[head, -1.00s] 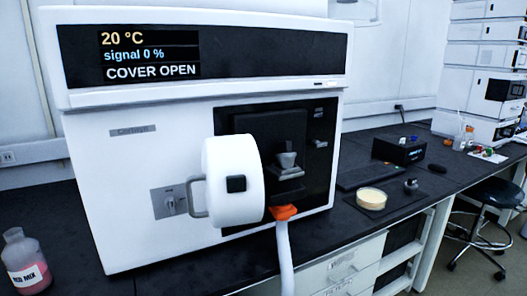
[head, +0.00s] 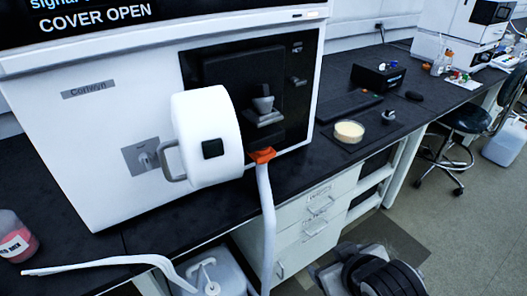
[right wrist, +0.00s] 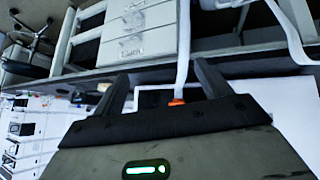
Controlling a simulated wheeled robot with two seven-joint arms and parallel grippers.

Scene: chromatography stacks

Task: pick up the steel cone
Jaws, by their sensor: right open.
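A small grey metal piece (head: 388,117), likely the steel cone, sits on the dark mat right of a cream-coloured round dish (head: 349,132). A grey cup-shaped part (head: 263,104) also sits on a ledge at the front of the white instrument; I cannot tell for sure which is the cone. My right gripper (head: 375,275) is low at the bottom of the head view, in front of the bench and well apart from both pieces. In the right wrist view its two fingers (right wrist: 163,80) are spread with nothing held. My left gripper is not in view.
The white instrument (head: 90,140) reads COVER OPEN; its round white cover (head: 207,135) juts out. An orange fitting (head: 262,155) with a white hose (head: 265,215) hangs over the bench edge. A black box (head: 378,76) stands behind the mat. A red-liquid bottle (head: 15,238) is far left.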

